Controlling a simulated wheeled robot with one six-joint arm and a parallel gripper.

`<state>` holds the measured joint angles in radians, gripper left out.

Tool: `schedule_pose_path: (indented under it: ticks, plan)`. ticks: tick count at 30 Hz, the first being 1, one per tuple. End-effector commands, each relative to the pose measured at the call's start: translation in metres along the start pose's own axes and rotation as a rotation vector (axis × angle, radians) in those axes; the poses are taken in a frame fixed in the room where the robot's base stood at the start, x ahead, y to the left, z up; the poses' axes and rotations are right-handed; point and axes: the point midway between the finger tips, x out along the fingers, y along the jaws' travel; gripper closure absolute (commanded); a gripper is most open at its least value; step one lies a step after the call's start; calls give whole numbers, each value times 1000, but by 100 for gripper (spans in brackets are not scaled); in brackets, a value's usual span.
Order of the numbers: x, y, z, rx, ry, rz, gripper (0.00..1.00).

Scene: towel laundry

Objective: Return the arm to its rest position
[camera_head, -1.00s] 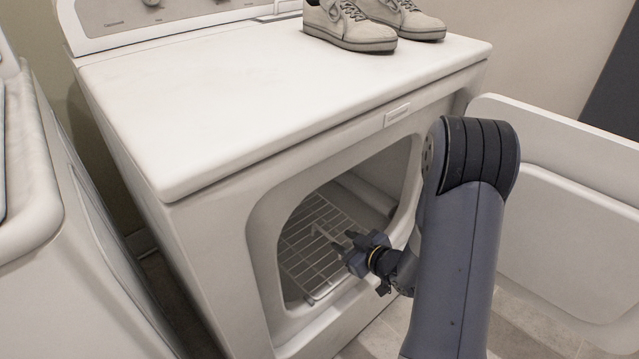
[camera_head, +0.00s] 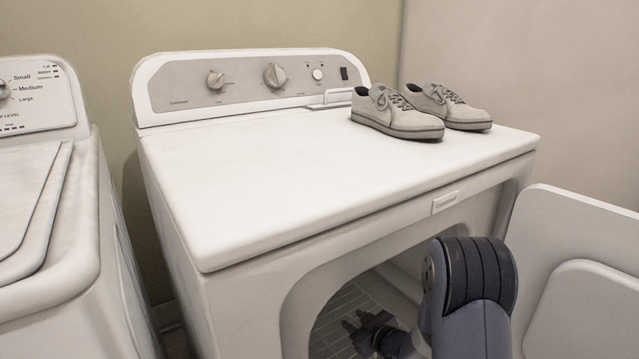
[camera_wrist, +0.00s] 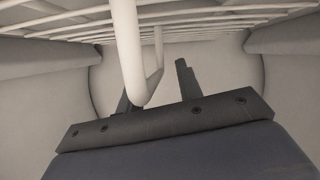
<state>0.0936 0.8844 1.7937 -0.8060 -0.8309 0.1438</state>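My gripper (camera_head: 356,322) shows low in the head view, at the front opening of the white dryer (camera_head: 300,170). Its two fingers stand apart in the wrist view (camera_wrist: 155,80), with nothing clamped between them. A white wire rack (camera_wrist: 215,14) spans the top of the wrist view. One bent bar of the rack comes down in front of the left finger and hides part of it. I cannot tell whether they touch. My bent arm crosses the dryer's opening at the right, and its lower part is cut off by the frame.
The dryer's open door (camera_head: 580,270) stands close to the right of my arm. A pair of grey shoes (camera_head: 398,115) sits on the dryer's top. A white washer (camera_head: 60,240) stands at the left. The rest of the dryer top is clear.

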Motion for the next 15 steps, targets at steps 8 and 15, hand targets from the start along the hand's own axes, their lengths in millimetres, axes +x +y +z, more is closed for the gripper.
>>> schedule_pose_path:
  ticks: [8, 15]
  plan:
    - [-8, 4, -15, 0, 0, 0, 66]
    - [-8, 4, -15, 0, 0, 0, 66]
